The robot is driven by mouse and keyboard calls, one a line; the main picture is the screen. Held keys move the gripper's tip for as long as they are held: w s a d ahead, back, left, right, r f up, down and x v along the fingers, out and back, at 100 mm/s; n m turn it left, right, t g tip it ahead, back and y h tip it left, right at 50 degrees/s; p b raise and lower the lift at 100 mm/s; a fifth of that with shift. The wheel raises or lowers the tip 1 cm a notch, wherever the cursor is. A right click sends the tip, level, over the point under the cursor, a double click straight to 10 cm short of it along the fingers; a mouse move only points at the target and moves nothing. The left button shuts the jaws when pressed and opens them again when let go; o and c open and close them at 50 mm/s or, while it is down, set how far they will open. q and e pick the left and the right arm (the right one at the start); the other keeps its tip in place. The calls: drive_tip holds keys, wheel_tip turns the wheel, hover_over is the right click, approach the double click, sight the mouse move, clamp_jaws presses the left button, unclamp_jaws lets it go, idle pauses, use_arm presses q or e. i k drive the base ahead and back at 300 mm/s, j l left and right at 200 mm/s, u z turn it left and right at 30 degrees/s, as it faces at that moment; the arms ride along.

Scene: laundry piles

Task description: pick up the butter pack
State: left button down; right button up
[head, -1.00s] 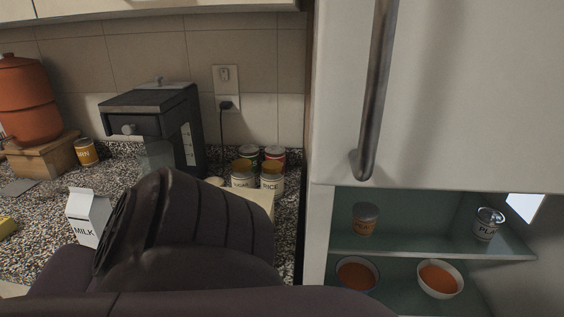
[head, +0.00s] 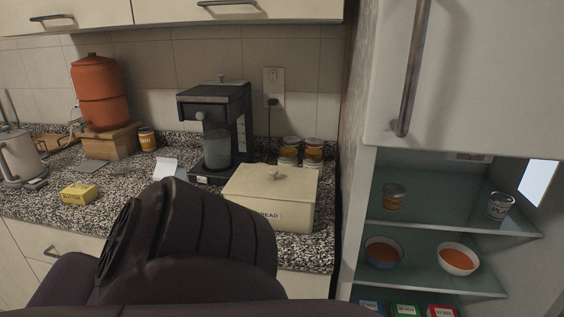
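The butter pack (head: 79,193) is a small yellow box with dark lettering. It lies on the speckled counter at the left in the head view, with clear counter around it. A large dark part of my own arm fills the lower middle of the view, right of and nearer than the butter pack. Neither of my grippers shows in the frame.
A grey kettle (head: 19,158) stands left of the butter. An orange water container (head: 101,92) on a wooden stand, a coffee maker (head: 217,130), and a cream bread box (head: 271,197) are along the counter. An open cabinet shelf (head: 450,221) at the right holds bowls and cans.

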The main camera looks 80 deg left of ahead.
sight(75, 193)
drive_tip(key=u, duration=3.85)
drive_tip(key=i+j+z, duration=0.15)
drive_tip(key=j, duration=0.25)
drive_tip(key=i+j+z, duration=0.1)
drive_tip(key=i+j, duration=0.15)
drive_tip(key=j, duration=0.15)
drive_tip(key=i+j+z, duration=0.15)
drive_tip(key=j, duration=0.25)
drive_tip(key=i+j+z, duration=0.1)
drive_tip(key=j, duration=0.35)
drive_tip(key=i+j+z, duration=0.15)
drive_tip(key=j, duration=0.35)
drive_tip(key=i+j+z, duration=0.1)
drive_tip(key=j, duration=0.35)
drive_tip(key=i+j+z, duration=0.15)
drive_tip(key=j, duration=0.35)
drive_tip(key=i+j+z, duration=0.1)
drive_tip(key=j, duration=0.35)
